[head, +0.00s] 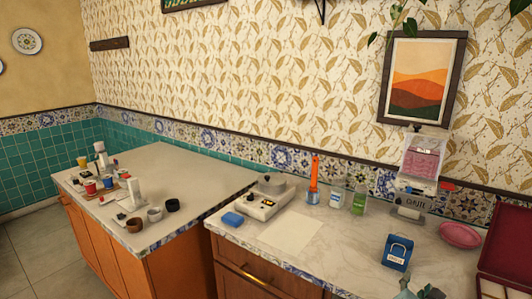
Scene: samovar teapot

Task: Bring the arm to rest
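My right gripper (420,292) shows at the bottom edge, right of the middle. Only small grey-teal parts of it are in the picture and the rest is cut off. They lie in front of the right counter (355,255), below a blue box-like container (397,252) with a handle and a pale label. I see nothing held in the visible parts, but I cannot tell whether the fingers are open or shut. My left gripper and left arm are not in view.
A pink plate (460,235), a dispenser (418,170) and a dark red open case (508,250) stand at the right. A scale-like device (262,198), a blue sponge (232,219), an orange tool (313,180) and bottles are further left. The left counter (170,165) holds several cups.

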